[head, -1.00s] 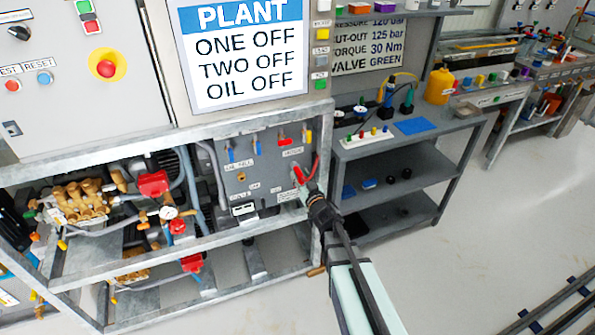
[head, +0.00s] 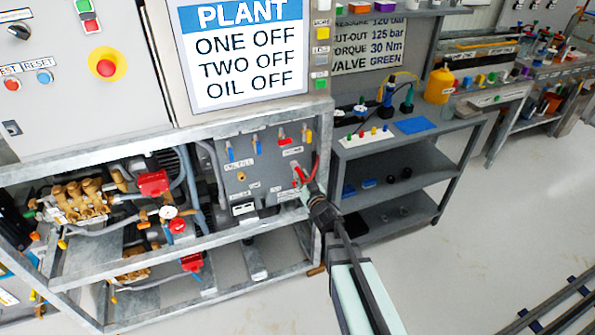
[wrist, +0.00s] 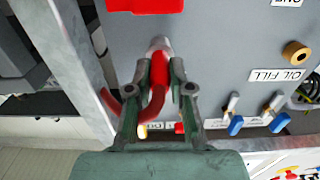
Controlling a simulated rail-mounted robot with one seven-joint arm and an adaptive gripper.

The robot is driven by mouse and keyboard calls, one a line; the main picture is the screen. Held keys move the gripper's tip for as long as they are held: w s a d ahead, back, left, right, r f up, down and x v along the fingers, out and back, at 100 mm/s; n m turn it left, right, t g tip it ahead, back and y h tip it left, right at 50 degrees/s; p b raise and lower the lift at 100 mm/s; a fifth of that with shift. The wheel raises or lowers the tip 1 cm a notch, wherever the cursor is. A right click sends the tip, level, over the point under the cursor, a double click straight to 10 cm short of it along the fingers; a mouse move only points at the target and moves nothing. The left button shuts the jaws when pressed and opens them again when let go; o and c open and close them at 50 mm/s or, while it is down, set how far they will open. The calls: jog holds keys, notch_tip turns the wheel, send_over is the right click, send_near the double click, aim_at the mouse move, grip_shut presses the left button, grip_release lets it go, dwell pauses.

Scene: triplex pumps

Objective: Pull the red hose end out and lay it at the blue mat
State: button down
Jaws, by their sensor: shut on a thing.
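The red hose end (wrist: 159,72) shows in the wrist view between my fingers, with a pale metal tip pointing at the grey panel (wrist: 225,30). My gripper (wrist: 161,80) is shut on it. I cannot tell whether the tip is still seated in the panel. The red hose (wrist: 132,112) curves away below and left of the fingers. In the head view my gripper (head: 304,186) is at the right side of the panel, with the red hose (head: 316,166) rising beside it. The blue mat (head: 416,125) lies flat on the top of the grey bench to the right, apart from my gripper.
The galvanised frame post (head: 326,140) stands close to the right of my gripper. Blue-handled valves (wrist: 236,124) and a brass oil-fill fitting (wrist: 296,53) are on the panel. Coloured pegs (head: 374,132) and small bottles (head: 407,98) stand near the mat.

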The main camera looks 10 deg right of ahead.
aim_at(303, 178)
jog(key=shift+v, duration=3.35)
